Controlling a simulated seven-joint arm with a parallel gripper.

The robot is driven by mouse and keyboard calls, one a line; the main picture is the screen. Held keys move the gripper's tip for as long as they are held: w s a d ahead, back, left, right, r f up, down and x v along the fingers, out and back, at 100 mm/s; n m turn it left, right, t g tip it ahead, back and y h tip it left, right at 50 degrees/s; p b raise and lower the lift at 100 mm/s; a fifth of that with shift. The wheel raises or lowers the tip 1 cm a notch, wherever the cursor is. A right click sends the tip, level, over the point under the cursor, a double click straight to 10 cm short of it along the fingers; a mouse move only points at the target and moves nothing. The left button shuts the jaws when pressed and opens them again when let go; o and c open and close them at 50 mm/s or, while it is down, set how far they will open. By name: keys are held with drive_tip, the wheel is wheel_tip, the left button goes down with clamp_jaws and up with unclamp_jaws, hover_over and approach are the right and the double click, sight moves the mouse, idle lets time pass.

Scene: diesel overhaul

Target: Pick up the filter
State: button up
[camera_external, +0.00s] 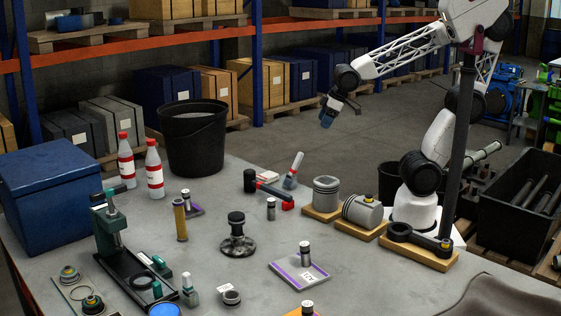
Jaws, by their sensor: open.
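My gripper (328,115) hangs in the air at the upper centre, high and well apart from everything on the table. It is open and seems empty; its fingers are small and dark in this view. No object is clearly labelled as a filter. A slim yellow-brown cylinder (180,221) with a dark top stands upright on the left-middle of the table and may be the filter. My gripper is far to the right of it and higher.
The grey table (345,275) also holds a blue chest (48,190), a black bucket (195,145), two red-capped bottles (154,170), a green press (112,235), a black-capped part (237,235), a hammer (270,188) and pistons on wooden blocks (362,210).

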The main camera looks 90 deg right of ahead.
drive_tip(key=w+a+f+n+t+y, duration=0.15)
drive_tip(key=w+a, duration=0.35)
drive_tip(key=w, duration=0.5)
drive_tip(key=w+a+n+t+y, duration=0.1)
drive_tip(key=w+a+t, duration=0.3)
drive_tip(key=w, duration=0.7)
drive_tip(key=w+a+f+n+t+y, duration=0.1)
drive_tip(key=w+a, duration=0.5)
drive_tip(key=w, duration=0.4)
drive_tip(key=n+t+y, duration=0.1)
drive_tip(key=n+y, duration=0.4)
drive_tip(key=y, duration=0.5)
approach(174, 206)
drive_tip(key=x, duration=0.2)
drive_tip(key=shift+f, duration=0.1)
drive_tip(key=shift+w, duration=0.1)
drive_tip(key=shift+x, duration=1.25)
drive_tip(key=shift+x, duration=2.6)
